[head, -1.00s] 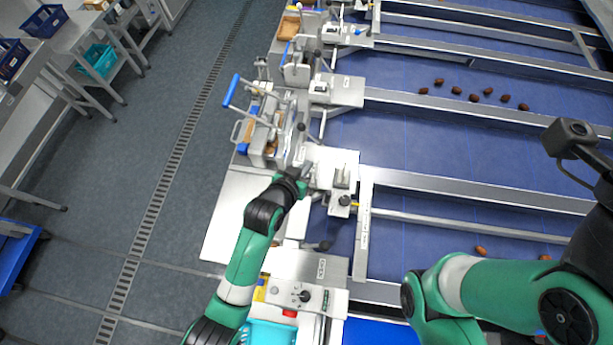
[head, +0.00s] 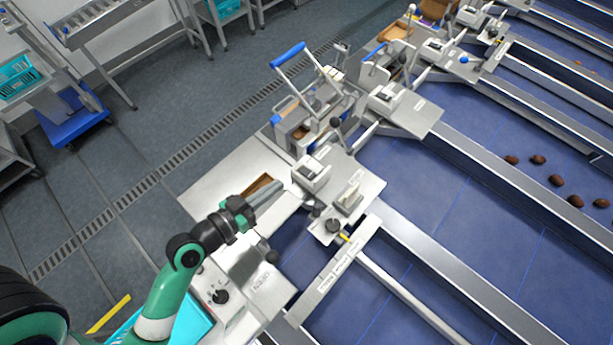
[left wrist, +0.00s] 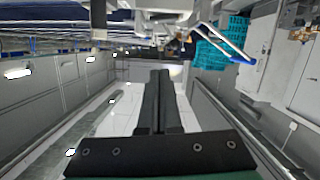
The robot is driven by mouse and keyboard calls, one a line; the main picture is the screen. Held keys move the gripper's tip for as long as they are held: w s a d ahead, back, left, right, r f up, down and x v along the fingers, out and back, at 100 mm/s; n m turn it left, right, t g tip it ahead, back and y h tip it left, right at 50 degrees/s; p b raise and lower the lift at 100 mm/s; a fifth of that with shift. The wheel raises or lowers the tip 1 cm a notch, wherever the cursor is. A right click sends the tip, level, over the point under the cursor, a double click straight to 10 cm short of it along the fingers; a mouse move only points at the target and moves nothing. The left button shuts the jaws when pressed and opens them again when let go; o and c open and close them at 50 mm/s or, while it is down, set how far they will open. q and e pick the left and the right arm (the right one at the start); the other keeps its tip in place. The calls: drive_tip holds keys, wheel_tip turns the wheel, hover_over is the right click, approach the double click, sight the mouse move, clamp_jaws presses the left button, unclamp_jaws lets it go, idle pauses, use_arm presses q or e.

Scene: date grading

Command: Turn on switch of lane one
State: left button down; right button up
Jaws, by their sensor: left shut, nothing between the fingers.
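My left gripper (head: 268,195) is shut and empty, held over the pale worktop just left of a control panel (head: 368,188). That panel carries a small switch box (head: 312,174), a pale upright block (head: 349,198) and a dark round knob (head: 333,226). The fingertips appear close to the switch box, but I cannot tell whether they touch it. A nearer panel (head: 268,290) has a dark knob (head: 220,297). The lane labels are too small to read. In the left wrist view, the two dark fingers (left wrist: 158,98) are together with nothing between them. My right gripper is not in view.
A weighing-type station with a blue handle (head: 288,54) stands beyond the panel. Blue lanes with metal rails (head: 440,255) run to the right, with several dates (head: 556,181). A turquoise crate (head: 185,322) lies below my left arm.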

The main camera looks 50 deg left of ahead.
use_arm(q)
drive_tip(key=p, duration=0.2)
hover_over(307, 173)
drive_tip(key=s, duration=0.2)
wheel_tip(307, 173, down, 2)
drive_tip(key=f, duration=0.2)
drive_tip(key=d+f+b, duration=0.1)
drive_tip(key=f, duration=0.1)
drive_tip(key=shift+f, duration=0.2)
